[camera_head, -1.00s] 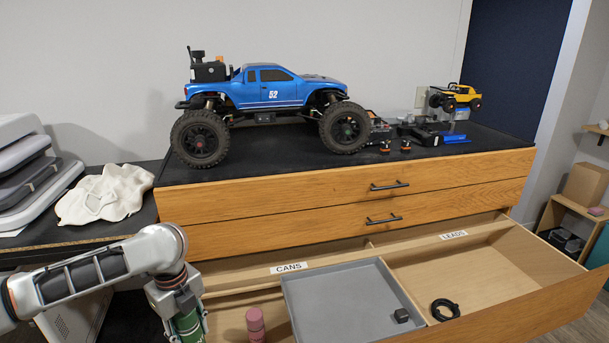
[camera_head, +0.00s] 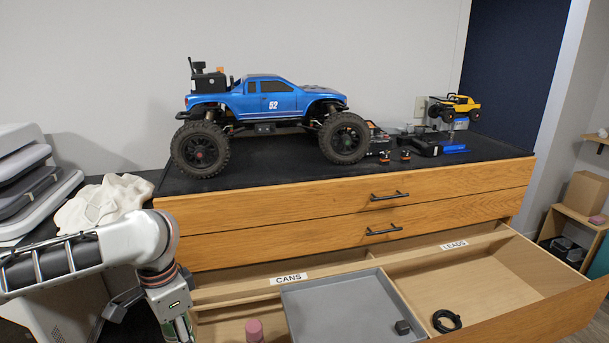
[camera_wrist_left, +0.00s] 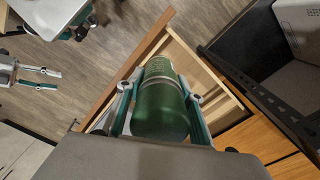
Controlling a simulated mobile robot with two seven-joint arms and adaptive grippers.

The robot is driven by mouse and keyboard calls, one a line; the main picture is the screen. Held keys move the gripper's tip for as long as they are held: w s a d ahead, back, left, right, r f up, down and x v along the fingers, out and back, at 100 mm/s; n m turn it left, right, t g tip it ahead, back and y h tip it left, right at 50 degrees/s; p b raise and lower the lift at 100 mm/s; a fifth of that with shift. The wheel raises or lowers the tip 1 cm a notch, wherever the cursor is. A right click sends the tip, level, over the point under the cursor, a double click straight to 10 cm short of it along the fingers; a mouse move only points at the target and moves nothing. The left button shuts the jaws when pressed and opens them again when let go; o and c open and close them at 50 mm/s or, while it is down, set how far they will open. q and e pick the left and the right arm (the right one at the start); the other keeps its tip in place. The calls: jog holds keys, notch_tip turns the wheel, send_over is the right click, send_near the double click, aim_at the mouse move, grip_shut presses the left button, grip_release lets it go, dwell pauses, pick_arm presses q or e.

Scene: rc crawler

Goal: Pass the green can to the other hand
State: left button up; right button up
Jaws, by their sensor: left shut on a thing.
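The green can (camera_wrist_left: 160,105) is between the two fingers of my left gripper (camera_wrist_left: 158,98), which is shut on it, in the left wrist view. In the head view my left gripper (camera_head: 178,322) is at the bottom edge, left of the open drawer's tray, and only a sliver of the green can (camera_head: 184,330) shows. My right gripper (camera_wrist_left: 40,78) shows at the left edge of the left wrist view, its two fingers apart with nothing between them. It is clear of the can. The right arm is not in the head view.
The open drawer (camera_head: 540,325) holds a grey tray (camera_head: 345,305), a pink cylinder (camera_head: 254,330) and a black cable coil (camera_head: 446,321). A blue truck (camera_head: 265,100) stands on the cabinet top. Stacked cases (camera_head: 30,185) and a white cloth (camera_head: 100,205) lie at left.

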aim_at(171, 341)
pick_arm(q)
jog(key=n, duration=0.2)
jog(key=s+r+n, duration=0.1)
jog(key=r+n, duration=0.1)
jog(key=n, duration=0.1)
jog(key=shift+s+r+n, duration=0.15)
jog(key=shift+s+n, duration=0.15)
jog(key=shift+s, duration=0.1)
jog(key=n, duration=0.1)
jog(key=s+r+n, duration=0.1)
jog(key=n, duration=0.1)
jog(key=shift+s+r+n, duration=0.1)
jog(key=shift+s+n, duration=0.05)
jog(key=shift+n, duration=0.15)
